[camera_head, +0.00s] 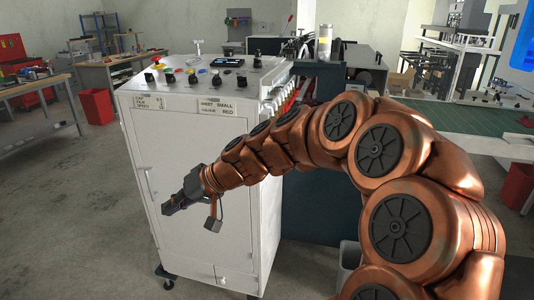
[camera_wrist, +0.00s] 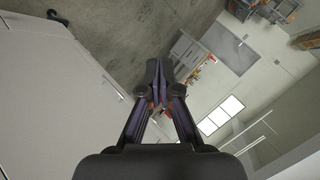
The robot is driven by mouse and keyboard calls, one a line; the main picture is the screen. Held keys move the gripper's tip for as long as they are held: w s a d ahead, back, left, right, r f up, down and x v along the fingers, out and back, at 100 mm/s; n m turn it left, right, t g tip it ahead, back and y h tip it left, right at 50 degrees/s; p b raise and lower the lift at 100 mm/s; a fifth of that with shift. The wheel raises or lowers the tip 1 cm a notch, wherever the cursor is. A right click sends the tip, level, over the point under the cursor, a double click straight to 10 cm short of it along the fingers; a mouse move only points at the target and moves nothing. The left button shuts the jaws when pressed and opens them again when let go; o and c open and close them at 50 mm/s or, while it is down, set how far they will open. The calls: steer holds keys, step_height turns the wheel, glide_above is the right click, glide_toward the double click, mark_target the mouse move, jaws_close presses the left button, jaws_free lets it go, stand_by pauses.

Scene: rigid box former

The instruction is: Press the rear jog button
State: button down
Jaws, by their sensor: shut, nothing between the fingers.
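The white control cabinet (camera_head: 178,150) stands in the middle left of the head view, with knobs and coloured buttons on its top panel (camera_head: 200,80). I cannot tell which button is the rear jog button; the controls are too small to read. My gripper (camera_head: 168,209) is shut and empty, in front of the cabinet's door and well below its top panel. In the wrist view my gripper (camera_wrist: 155,70) shows its fingertips together, with the cabinet's pale side (camera_wrist: 50,100) at the left. The top panel is not clear in the wrist view.
A green-topped table (camera_head: 440,118) is at the right, and a red bin (camera_head: 97,106) is at the left beside a workbench (camera_head: 35,85). Labels (camera_head: 216,107) sit on the cabinet's front. The grey floor (camera_head: 70,220) left of the cabinet is clear.

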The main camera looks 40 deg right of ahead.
steer(key=w+d+r+m+t+h+b, duration=0.1)
steer(key=w+d+m+t+h, duration=0.2)
steer(key=d, duration=0.8)
steer(key=w+d+m+t+h, duration=0.1)
steer(key=w+d+m+t, duration=0.3)
steer(key=d, duration=0.8)
steer(key=s+d+f+m+h, duration=0.1)
steer(key=d+h, duration=0.1)
steer(key=d, duration=0.5)
steer(key=s+d+f+m+h+b, duration=0.1)
steer(key=s+d+f+m+h, duration=0.1)
steer(key=d, duration=0.6)
steer(key=s+d+f+m+t+h, duration=0.1)
steer(key=d+h, duration=0.1)
steer(key=d, duration=0.6)
steer(key=shift+s+f+h, duration=0.25)
steer(key=shift+f+h, duration=0.05)
steer(key=shift+f, duration=0.1)
steer(key=shift+w+a, duration=0.1)
steer(key=w+a+b, duration=0.2)
steer(key=w+a, duration=0.3)
steer(key=w, duration=0.2)
